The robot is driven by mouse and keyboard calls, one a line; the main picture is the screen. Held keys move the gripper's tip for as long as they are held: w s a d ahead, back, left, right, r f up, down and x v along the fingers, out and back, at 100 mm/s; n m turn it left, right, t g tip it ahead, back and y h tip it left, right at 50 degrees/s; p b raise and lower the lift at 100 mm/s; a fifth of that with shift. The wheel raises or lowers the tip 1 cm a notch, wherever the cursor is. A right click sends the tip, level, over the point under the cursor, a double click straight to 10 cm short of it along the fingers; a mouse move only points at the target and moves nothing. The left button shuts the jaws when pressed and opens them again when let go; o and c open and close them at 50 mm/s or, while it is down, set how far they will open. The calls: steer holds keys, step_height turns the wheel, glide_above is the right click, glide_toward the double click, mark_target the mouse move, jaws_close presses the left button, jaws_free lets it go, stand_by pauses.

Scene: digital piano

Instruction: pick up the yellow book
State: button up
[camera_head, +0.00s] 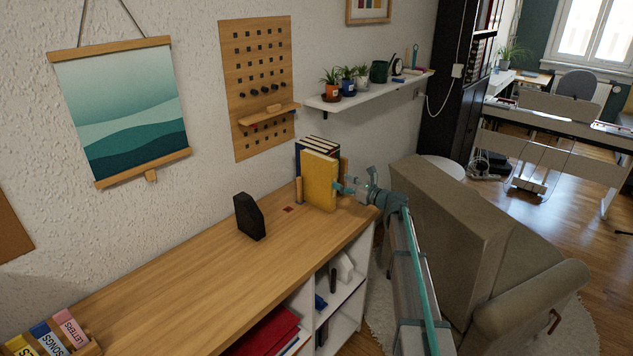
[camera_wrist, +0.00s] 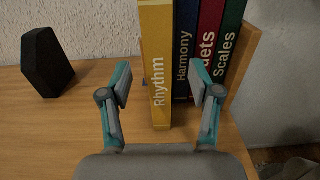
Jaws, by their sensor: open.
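The yellow book (camera_head: 319,182) stands upright at the front end of a row of books on the wooden desk top. In the wrist view the yellow book (camera_wrist: 158,62) shows its spine with the word "Rhythm". My gripper (camera_head: 344,187) is beside it at the spine side in the head view. In the wrist view my gripper (camera_wrist: 161,88) is open, its two fingers apart with the yellow spine between them. The left finger has a gap to the book; the right finger is in front of the blue "Harmony" book (camera_wrist: 186,55). I cannot tell if either finger touches.
A red book (camera_wrist: 209,45) and a green book (camera_wrist: 229,48) stand right of the blue one, against a wooden bookend (camera_wrist: 246,66). A black block (camera_head: 249,217) stands left on the desk (camera_head: 185,275). A sofa (camera_head: 440,215) is near my arm.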

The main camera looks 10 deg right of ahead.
mark_target(327, 175)
steer(key=x, duration=0.2)
steer(key=shift+w+a+p, duration=0.25)
steer(key=shift+w+p, duration=0.05)
steer(key=shift+p, duration=0.05)
steer(key=p+x, duration=0.1)
steer(key=x, duration=0.1)
steer(key=p+x, duration=0.1)
steer(key=x, duration=0.1)
steer(key=shift+w+a+r+p, duration=0.15)
steer(key=shift+a+r+p, duration=0.05)
steer(key=shift+a+p, duration=0.1)
steer(key=shift+w+a+f, duration=0.1)
steer(key=shift+w+a, duration=0.05)
jaws_close()
